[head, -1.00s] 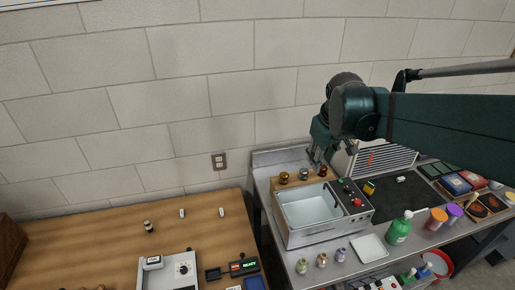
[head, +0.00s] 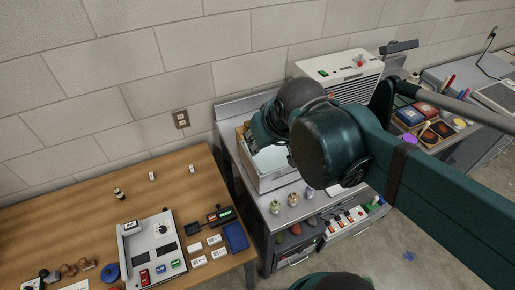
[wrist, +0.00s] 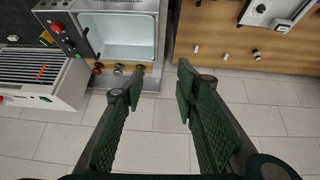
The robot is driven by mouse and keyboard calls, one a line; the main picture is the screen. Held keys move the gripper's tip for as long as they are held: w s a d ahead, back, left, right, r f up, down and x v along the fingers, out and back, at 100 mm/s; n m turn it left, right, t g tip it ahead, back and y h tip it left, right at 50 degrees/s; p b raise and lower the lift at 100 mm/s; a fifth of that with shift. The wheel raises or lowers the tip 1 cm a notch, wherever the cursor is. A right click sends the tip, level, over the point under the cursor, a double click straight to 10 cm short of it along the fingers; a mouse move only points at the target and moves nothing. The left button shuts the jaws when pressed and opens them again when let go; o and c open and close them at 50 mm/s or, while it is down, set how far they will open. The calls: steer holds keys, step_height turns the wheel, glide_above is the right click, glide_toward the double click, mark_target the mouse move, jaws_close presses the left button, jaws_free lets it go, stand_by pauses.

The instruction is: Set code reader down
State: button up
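I cannot pick out the code reader with certainty in either view. My gripper (wrist: 160,80) is open in the wrist view, its two fingers well apart with only tiled surface showing between them. In the head view, my arm hides the fingertips, and the wrist hangs over the back of the metal basin (head: 266,178). A black device with a lit green display (head: 222,215) lies on the wooden table (head: 75,228), beside a white instrument (head: 185,262). A small white unit sits at that instrument's back left corner.
The basin also shows in the wrist view (wrist: 91,38), beside a red-knobbed control panel. A vented white box (head: 345,75) stands behind my arm. White cards and a blue tray (head: 235,237) lie near the table's right edge. The table's left middle is mostly clear.

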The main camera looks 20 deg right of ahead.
steer(key=shift+s+a+f+t, duration=0.15)
steer(key=shift+s+a+f, duration=0.15)
steer(key=shift+s+a, duration=0.25)
steer(key=shift+s+a+f+t, duration=0.15)
steer(key=shift+s+a+f, duration=0.1)
steer(key=shift+s+a, duration=0.3)
steer(key=shift+s+d+f, duration=0.1)
steer(key=shift+f, duration=0.05)
step_height(320, 180, down, 11)
steer(key=b, duration=1.1)
steer(key=shift+r, duration=0.2)
